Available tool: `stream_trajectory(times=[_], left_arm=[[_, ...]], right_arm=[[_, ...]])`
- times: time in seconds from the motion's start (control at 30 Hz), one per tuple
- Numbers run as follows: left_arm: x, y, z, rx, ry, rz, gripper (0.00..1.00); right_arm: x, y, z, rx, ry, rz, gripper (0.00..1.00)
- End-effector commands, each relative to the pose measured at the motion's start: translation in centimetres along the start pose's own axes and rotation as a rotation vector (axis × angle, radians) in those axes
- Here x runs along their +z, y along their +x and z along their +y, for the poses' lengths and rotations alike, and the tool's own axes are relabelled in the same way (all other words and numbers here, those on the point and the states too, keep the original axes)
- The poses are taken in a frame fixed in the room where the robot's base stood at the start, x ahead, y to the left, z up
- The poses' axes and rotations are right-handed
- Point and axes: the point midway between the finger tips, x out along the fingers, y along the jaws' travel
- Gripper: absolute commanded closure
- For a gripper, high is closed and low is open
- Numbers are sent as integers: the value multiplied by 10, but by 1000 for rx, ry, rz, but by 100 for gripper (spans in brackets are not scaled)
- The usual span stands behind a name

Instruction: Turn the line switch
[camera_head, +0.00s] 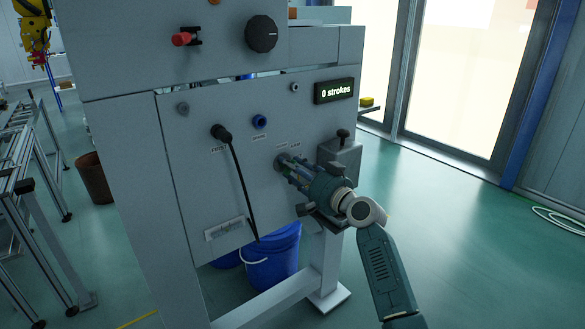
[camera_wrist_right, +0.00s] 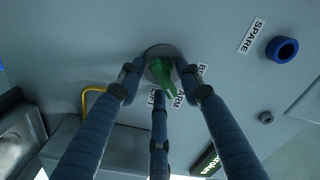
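A green switch handle (camera_wrist_right: 165,76) stands on a round grey base on the panel in the right wrist view. Small labels lie around it, partly covered by my fingers; I cannot read "line" on them. My right gripper (camera_wrist_right: 160,80) has its three blue fingers spread around the handle, with gaps visible beside it. In the head view my right gripper (camera_head: 290,168) reaches the lower right of the panel front and hides the switch. The left gripper is not in view.
The grey panel (camera_head: 170,215) carries a black plug with a hanging cable (camera_head: 221,132), a blue socket (camera_head: 260,122), a red knob (camera_head: 183,39), a black dial (camera_head: 262,33) and a "0 strokes" display (camera_head: 334,90). A grey box (camera_head: 342,158) juts out beside my gripper. A blue bucket (camera_head: 272,262) stands below.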

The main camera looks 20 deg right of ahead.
Motion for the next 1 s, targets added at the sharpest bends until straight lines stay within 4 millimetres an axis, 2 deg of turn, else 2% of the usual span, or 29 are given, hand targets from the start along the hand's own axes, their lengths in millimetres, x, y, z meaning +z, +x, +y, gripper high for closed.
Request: stream_trajectory(times=[0.27,0.37,0.7,0.83,1.0], left_arm=[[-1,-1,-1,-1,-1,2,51],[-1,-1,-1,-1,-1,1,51],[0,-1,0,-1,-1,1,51],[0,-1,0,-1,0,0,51],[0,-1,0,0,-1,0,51]], right_arm=[[-1,-6,0,-1,-2,2,65],[-1,-20,0,0,-3,2,65],[0,-92,1,1,-4,0,65],[0,-110,1,1,-1,0,65],[0,-120,0,0,-1,0,65]])
